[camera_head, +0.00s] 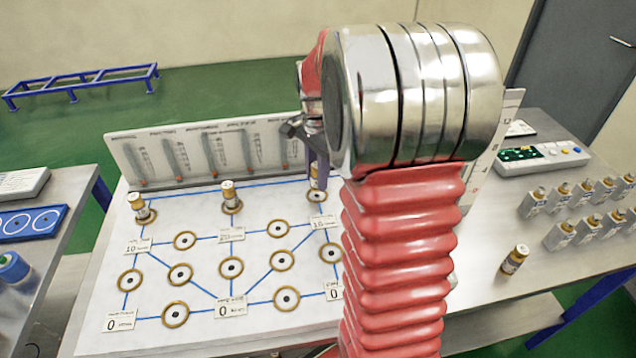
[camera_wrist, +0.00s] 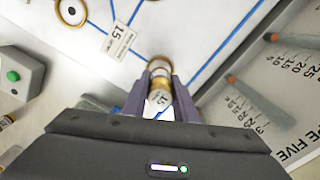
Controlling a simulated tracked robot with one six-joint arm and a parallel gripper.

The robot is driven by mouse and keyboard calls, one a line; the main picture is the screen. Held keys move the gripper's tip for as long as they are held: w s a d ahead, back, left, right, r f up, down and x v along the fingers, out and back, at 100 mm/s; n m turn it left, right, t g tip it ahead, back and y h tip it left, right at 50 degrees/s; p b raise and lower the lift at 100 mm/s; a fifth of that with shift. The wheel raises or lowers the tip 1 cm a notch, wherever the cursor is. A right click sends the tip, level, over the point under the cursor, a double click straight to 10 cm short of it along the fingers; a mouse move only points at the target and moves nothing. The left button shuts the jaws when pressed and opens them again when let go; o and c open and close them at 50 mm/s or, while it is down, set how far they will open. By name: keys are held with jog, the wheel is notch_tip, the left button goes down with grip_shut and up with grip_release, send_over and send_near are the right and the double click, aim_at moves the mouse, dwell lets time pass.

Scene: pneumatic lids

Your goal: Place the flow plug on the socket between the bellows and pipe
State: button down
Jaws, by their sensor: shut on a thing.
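My gripper (camera_wrist: 161,76) is shut on a small gold-and-white plug (camera_wrist: 159,100) marked with what looks like 15. In the head view the plug (camera_head: 315,183) is upright at the board's back right corner, at a gold-ringed socket (camera_head: 317,197). The socket ring (camera_wrist: 160,64) shows just beyond the fingertips in the wrist view. I cannot tell whether the plug is seated or slightly above it. The white board (camera_head: 100,285) has several gold-ringed sockets joined by blue lines. Its card names are too small to read, so I cannot tell which socket lies between bellows and pipe.
Two similar plugs stand at the board's back left (camera_head: 142,208) and back middle (camera_head: 231,198). Another plug (camera_head: 515,260) stands on the right table. Several grey boxes (camera_head: 565,233) and a green-screen control box (camera_head: 540,158) are farther right. An upright gauge panel (camera_head: 150,153) backs the board.

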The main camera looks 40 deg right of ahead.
jog(key=shift+f, duration=1.45)
jog(key=c, duration=1.4)
grip_release()
jog(key=shift+s, duration=0.1)
notch_tip(320, 180, up, 12)
